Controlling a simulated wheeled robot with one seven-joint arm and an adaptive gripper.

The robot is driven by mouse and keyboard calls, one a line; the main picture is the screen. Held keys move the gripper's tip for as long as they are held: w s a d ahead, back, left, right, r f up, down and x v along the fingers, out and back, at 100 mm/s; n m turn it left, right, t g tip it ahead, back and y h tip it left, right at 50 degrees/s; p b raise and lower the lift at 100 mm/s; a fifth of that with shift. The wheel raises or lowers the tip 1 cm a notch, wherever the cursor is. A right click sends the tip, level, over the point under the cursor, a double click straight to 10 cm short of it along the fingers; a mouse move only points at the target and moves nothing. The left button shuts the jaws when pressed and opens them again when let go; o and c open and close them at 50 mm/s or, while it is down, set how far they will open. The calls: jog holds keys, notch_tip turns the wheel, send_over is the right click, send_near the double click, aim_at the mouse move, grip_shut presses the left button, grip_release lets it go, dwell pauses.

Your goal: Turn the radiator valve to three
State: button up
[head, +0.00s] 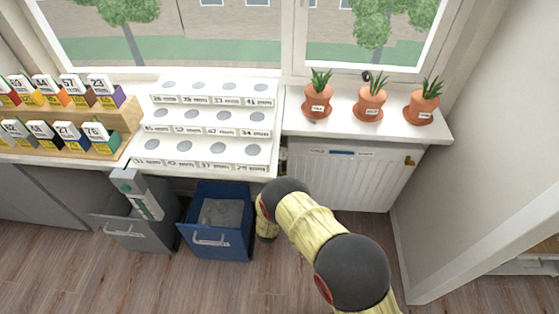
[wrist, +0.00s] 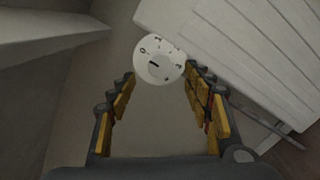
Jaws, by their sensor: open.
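The radiator valve (wrist: 158,57) is a round white dial with dark numerals and a short dark mark near its middle. It shows in the wrist view at the upper centre. A 0 is readable at its left; the other numerals are small and tilted, and I cannot tell which one is set. My gripper (wrist: 157,80) is open, with its yellow-padded fingers on either side of the dial's near edge. I see no clear contact. The white radiator (head: 345,180) stands under the window sill in the head view. The valve and my gripper are hidden behind my arm there.
Three potted plants (head: 370,102) stand on the sill (head: 300,125) above the radiator. A blue open drawer bin (head: 232,245) and a grey one (head: 140,238) stand left of my arm. A stepped white display (head: 215,135) is above them. A wall is at right.

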jog(key=w+b, duration=0.1)
jog(key=w, duration=0.4)
jog(key=w+b, duration=0.1)
jog(key=w, duration=0.1)
jog(key=shift+w+d+b, duration=0.2)
jog(key=shift+d+b, duration=0.1)
jog(key=shift+b, duration=0.05)
jog(key=shift+c, duration=0.2)
jog(key=c, duration=1.1)
